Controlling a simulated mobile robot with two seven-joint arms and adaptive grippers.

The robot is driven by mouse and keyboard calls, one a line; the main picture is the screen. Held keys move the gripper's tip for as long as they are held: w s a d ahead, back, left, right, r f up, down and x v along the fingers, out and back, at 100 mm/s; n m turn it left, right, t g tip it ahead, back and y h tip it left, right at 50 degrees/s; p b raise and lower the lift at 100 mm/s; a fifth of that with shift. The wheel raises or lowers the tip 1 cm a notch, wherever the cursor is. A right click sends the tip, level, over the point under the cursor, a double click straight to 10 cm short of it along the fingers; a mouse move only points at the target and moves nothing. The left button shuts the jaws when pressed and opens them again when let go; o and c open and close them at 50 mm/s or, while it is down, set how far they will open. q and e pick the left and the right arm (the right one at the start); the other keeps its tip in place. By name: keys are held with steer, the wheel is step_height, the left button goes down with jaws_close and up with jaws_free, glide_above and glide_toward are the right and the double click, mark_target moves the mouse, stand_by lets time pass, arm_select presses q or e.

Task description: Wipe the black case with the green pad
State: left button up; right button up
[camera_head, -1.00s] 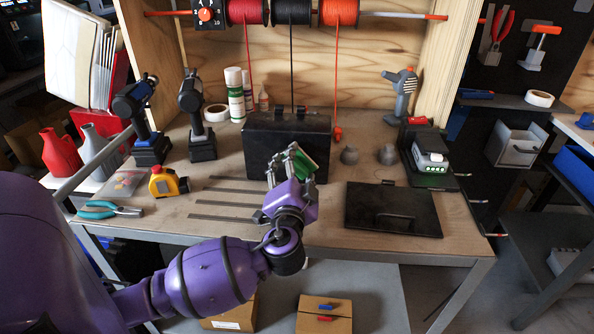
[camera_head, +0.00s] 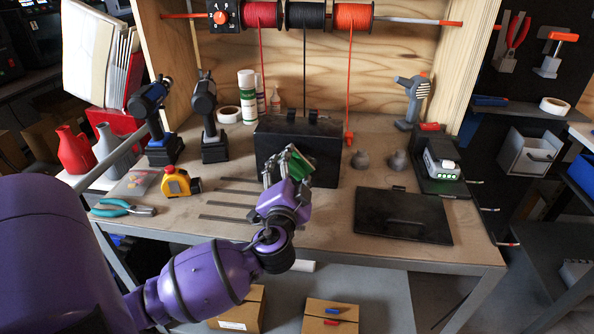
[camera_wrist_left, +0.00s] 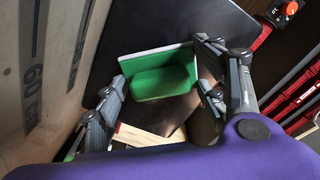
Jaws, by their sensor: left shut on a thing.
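The black case (camera_head: 322,150) stands upright on the workbench, below the wire spools. Its dark face also fills much of the left wrist view (camera_wrist_left: 150,28). My left gripper (camera_head: 286,168) is in front of the left half of the case face and is shut on the green pad (camera_head: 298,168). In the left wrist view the green pad (camera_wrist_left: 160,82), with a pale edge, sits between the fingers (camera_wrist_left: 160,95). I cannot tell whether the pad touches the case. The fingers hide part of the pad and the case's lower left. My right gripper is not in view.
A flat black panel (camera_head: 403,216) lies at the bench's front right. Two drills (camera_head: 205,115), a yellow tape measure (camera_head: 178,182) and pliers (camera_head: 120,209) are to the left.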

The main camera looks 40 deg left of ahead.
mark_target(310, 165)
arm_select(q)
steer(key=shift+d, duration=0.1)
steer(key=shift+w+d, duration=0.5)
steer(key=shift+d, duration=0.2)
steer(key=shift+w+d, duration=0.5)
steer(key=shift+d, duration=0.2)
steer(key=shift+v, duration=2.35)
steer(key=shift+s+d+p, duration=0.3)
steer(key=shift+s+d, duration=0.05)
steer(key=shift+s, duration=0.2)
steer(key=shift+v, duration=1.5)
steer(key=shift+r, duration=0.1)
